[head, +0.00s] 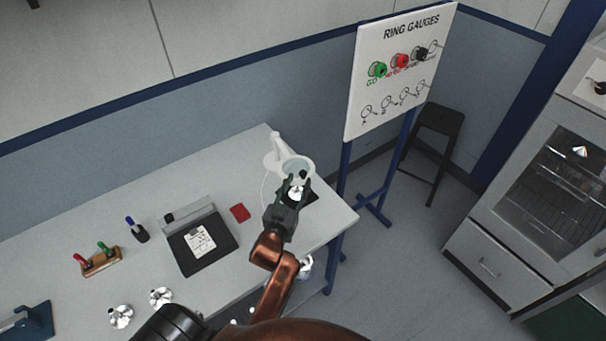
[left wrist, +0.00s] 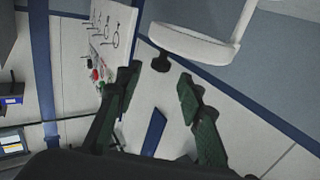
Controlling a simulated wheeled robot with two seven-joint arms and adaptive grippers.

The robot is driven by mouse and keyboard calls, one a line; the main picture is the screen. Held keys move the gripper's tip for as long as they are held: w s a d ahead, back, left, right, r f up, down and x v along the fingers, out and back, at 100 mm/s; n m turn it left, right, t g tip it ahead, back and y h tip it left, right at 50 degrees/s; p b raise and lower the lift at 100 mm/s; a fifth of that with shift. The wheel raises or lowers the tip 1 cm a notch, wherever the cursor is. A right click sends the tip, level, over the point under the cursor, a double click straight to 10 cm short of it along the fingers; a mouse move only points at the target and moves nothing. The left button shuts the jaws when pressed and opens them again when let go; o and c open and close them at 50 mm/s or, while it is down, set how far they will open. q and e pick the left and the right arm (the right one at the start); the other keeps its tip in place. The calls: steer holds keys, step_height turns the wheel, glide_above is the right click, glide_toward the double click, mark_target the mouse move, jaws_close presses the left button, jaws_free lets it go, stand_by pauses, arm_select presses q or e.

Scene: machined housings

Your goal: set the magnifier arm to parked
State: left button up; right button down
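The white magnifier arm (head: 277,144) stands at the far right corner of the bench, with its round lens head (head: 297,163) at its end. In the left wrist view the white lens head (left wrist: 188,42) is close, with a dark knob (left wrist: 160,62) below its rim. My left gripper (head: 297,184) is at the near side of the lens head. In the left wrist view its two fingers (left wrist: 160,76) are spread and empty, with the knob just beyond their tips; contact cannot be told. My right gripper is not in view.
A dark mat with a shiny part (head: 296,192) lies under my gripper. On the bench (head: 330,222) are a red block (head: 240,212), a grey-black station (head: 207,249), gauges in a wooden holder (head: 101,262) and silver housings (head: 121,316). The ring gauge board (head: 395,90) stands behind.

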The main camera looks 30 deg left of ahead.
mark_target(302, 175)
arm_select(q)
steer(key=shift+x, duration=2.75)
steer(key=shift+c, duration=0.4)
jaws_close()
